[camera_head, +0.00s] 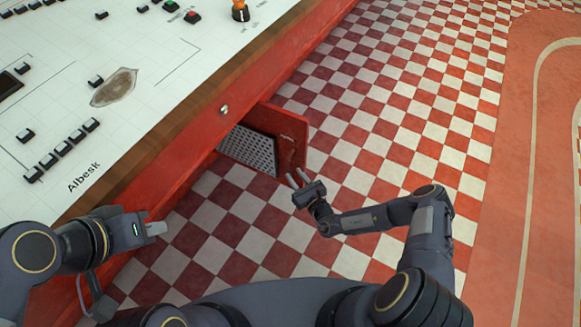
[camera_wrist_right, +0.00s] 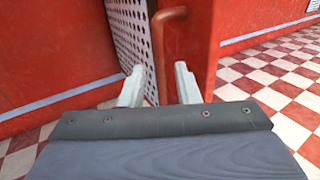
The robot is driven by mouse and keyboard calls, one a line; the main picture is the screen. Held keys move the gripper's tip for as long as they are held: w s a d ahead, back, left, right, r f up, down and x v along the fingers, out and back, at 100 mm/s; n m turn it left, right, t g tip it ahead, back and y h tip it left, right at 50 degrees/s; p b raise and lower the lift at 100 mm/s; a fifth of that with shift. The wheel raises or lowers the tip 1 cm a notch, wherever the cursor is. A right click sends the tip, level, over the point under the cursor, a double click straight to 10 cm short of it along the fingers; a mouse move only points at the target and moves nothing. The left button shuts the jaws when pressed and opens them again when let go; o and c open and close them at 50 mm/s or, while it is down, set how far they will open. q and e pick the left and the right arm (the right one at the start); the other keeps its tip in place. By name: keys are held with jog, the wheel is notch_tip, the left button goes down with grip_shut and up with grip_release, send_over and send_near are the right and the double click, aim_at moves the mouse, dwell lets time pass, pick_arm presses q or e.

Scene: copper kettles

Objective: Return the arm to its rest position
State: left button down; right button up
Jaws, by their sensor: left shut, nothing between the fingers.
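My left gripper (camera_head: 155,229) is shut and empty at the lower left, beside the console's front edge. My right gripper (camera_head: 298,179) is open, just in front of the open red door (camera_head: 288,126). In the right wrist view its two pale fingers (camera_wrist_right: 158,86) stand apart with nothing held between them. A reddish bar handle (camera_wrist_right: 170,14) on the door (camera_wrist_right: 196,45) shows beyond and between the fingertips. I cannot tell whether either finger touches it.
A red console with a white labelled top (camera_head: 150,50) and wooden edge fills the upper left. A perforated grey panel (camera_head: 248,148) shows at the door's opening. The checkered floor (camera_head: 400,110) to the right is clear, with a red track-like strip (camera_head: 520,190) beyond.

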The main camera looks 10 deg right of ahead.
jog(key=shift+v, duration=1.05)
notch_tip(320, 180, up, 16)
jog(key=n+g+y, duration=0.5)
jog(key=n+y, duration=0.3)
jog(key=n, duration=0.3)
jog(key=s+r+n+g, duration=0.4)
jog(key=r+n, duration=0.1)
jog(key=r, duration=0.2)
jog(key=s+r+n+g, duration=0.3)
jog(key=r+n+g, duration=0.15)
jog(key=r, duration=0.35)
jog(key=s+d+r+n+t+h, duration=0.1)
jog(key=s+d+r+n+h, duration=0.25)
jog(key=s, duration=0.45)
jog(key=s+d+r+n+t+h, duration=0.1)
jog(key=s+d+r+n+h, duration=0.2)
jog(key=s, duration=0.4)
jog(key=s+d+r+n+t+h, duration=0.1)
jog(key=s+d+r+n+h, duration=0.15)
jog(key=s+d+h, duration=0.4)
notch_tip(320, 180, up, 22)
jog(key=s+a+y+p, duration=0.1)
jog(key=p, duration=2.1)
jog(key=shift+s+a, duration=0.25)
jog(key=shift+a, duration=0.05)
